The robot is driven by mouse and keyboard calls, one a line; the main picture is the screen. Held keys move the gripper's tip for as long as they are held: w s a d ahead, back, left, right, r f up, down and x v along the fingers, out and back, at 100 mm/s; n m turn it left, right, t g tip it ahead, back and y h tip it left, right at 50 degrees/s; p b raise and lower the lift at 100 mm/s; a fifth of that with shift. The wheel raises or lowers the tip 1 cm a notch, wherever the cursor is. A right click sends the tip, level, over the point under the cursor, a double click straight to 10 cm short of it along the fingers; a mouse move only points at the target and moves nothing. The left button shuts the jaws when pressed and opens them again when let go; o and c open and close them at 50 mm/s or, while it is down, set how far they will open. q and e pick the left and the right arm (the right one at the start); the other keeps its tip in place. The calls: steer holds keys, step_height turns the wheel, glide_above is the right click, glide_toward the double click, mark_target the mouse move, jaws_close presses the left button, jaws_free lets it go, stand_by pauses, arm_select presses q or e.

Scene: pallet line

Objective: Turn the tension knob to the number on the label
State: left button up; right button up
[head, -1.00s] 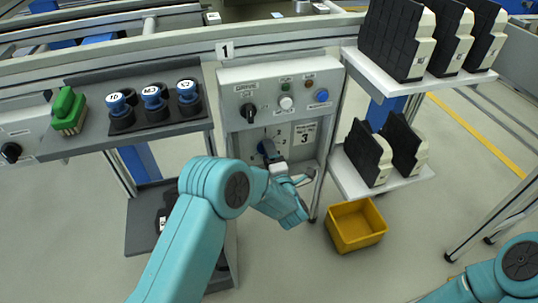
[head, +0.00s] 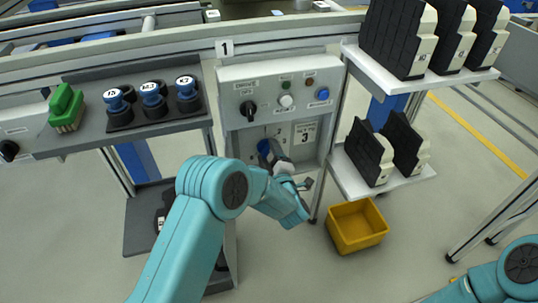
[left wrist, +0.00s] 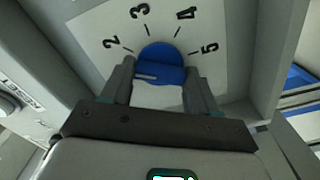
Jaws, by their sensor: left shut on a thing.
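The blue tension knob (left wrist: 162,54) sits on a white dial plate (left wrist: 105,28) with the numbers 2, 3, 4 and 5 showing around it. A short white line shows on the knob's left part; which number it points to I cannot tell. My left gripper (left wrist: 160,72) is shut on the knob, one finger on each side. In the head view the knob (head: 264,147) is partly hidden by my left gripper (head: 274,158). My right gripper is out of view.
Above the dial, the panel has a black drive switch (head: 248,108), a white button (head: 286,101) and a blue button (head: 322,94). A shelf (head: 350,178) with black-and-cream blocks stands close on the right. A yellow bin (head: 357,226) is on the floor.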

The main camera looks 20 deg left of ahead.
arm_select(q)
steer(key=m, duration=0.5)
steer(key=shift+m, duration=0.3)
steer(key=m+p, duration=0.1)
steer(key=m, duration=0.5)
steer(key=shift+p, duration=0.3)
steer(key=o, duration=1.1)
steer(key=shift+c, duration=0.2)
steer(key=p+v, duration=0.3)
steer(key=v, duration=1.3)
